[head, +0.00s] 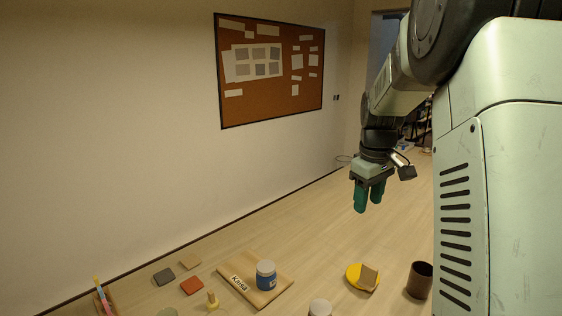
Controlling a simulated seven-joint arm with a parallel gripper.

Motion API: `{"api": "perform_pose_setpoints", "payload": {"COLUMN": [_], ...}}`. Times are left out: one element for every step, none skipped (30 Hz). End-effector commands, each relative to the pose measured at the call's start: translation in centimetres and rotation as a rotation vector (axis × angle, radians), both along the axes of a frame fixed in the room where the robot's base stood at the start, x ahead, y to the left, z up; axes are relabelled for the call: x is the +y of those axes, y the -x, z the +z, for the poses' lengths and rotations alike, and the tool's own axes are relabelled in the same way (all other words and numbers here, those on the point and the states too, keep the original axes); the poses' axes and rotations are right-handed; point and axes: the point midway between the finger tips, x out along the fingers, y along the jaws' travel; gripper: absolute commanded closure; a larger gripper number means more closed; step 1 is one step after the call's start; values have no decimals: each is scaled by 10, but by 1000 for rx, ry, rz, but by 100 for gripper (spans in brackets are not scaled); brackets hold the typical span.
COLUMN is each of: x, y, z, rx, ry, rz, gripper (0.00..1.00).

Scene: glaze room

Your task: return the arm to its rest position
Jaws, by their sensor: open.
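My gripper (367,208) hangs from my arm at the right of the head view, with its two dark green fingers pointing down. The fingers stand apart with nothing seen between them. It is above the light wooden surface, beyond the yellow disc and the board, and apart from all the objects. My arm comes in from the upper right, bent, and a part of it covers the right side of the view.
A wooden board (238,291) bears a blue jar with a pale lid (266,275). A yellow disc (353,271) with a tan block, a brown cup (419,280) and several coloured tiles (192,286) lie near. The surface below my gripper looks clear. A pinboard (269,98) hangs on the wall.

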Motion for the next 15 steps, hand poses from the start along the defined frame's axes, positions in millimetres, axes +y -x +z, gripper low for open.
{"api": "perform_pose_setpoints", "payload": {"x": [11,16,23,28,33,39,44,48,54,58,61,66,69,73,77], "y": [18,29,43,54,66,82,94,106,123,135,148,165,178,190,207], "z": [24,34,48,57,65,75,82,89,96,101,105,109,112,113,115], "rx": [-29,-44,-61,-76,-89,-107,-121,-136,-154,-167,-181,-198,-213,-225,-244], "ry": [-1,-3,-6,-10,-13,-19,-25,-30,-39,-46,-53,-64,-73,-82,-96], "rz": [-27,-47,-73,-93,-112,-137,-156,-175,-200,-219,-238,-263,-281,-299,-324], "gripper": [53,53,53,53,53,53,53,53,53,53,53,53,53,53,53]}}
